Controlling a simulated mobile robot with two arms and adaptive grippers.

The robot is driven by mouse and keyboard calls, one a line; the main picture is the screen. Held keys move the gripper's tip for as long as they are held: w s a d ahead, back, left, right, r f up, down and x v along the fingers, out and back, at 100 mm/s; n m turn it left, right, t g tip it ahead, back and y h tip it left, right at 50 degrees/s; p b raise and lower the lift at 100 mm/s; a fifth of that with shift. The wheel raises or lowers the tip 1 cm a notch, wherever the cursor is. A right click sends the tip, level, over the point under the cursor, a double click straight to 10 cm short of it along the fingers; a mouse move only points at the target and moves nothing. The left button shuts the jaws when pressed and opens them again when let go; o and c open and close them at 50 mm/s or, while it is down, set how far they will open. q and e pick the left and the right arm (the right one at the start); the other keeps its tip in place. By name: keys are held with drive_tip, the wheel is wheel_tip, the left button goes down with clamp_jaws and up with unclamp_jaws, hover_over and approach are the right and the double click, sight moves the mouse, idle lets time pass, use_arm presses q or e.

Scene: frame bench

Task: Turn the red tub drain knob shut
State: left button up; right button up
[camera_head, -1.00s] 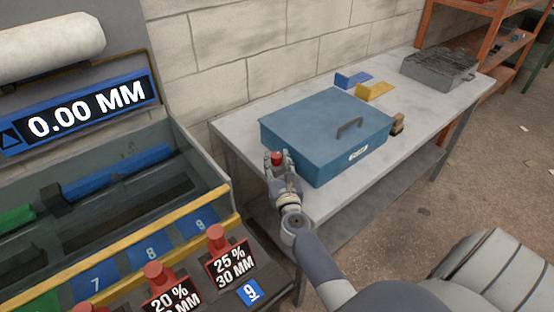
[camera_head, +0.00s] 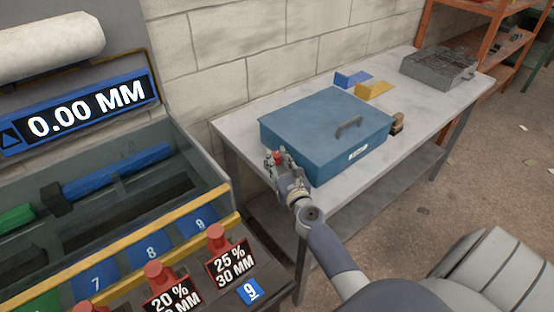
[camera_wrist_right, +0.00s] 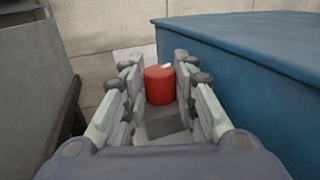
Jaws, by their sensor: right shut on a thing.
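The red drain knob (camera_wrist_right: 160,86) sits at the near left side of the blue tub (camera_head: 322,130). In the right wrist view it is between the fingers of my right gripper (camera_wrist_right: 160,92), with a small pale mark on its top edge. In the head view the knob (camera_head: 278,160) shows as a small red spot at the fingertips of my right gripper (camera_head: 277,160). The right gripper is shut on the knob. My left gripper is not in view.
The tub stands on a grey table (camera_head: 235,130) with blue (camera_head: 352,78) and yellow (camera_head: 374,90) brackets behind it. At left is a machine with a display (camera_head: 85,115) reading 0.00 MM and several red knobs (camera_head: 216,238). An orange shelf (camera_head: 490,40) stands at the back right.

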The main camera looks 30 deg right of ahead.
drive_tip(key=n+y, duration=0.1)
drive_tip(key=n+y+b, duration=0.1)
drive_tip(key=y, duration=0.1)
drive_tip(key=shift+d+f+t, duration=0.1)
drive_tip(key=shift+d+t, duration=0.1)
drive_tip(key=shift+t, duration=0.1)
drive_tip(key=shift+n+y, duration=0.3)
drive_tip(key=shift+y, duration=0.2)
drive_tip(key=o, duration=0.8)
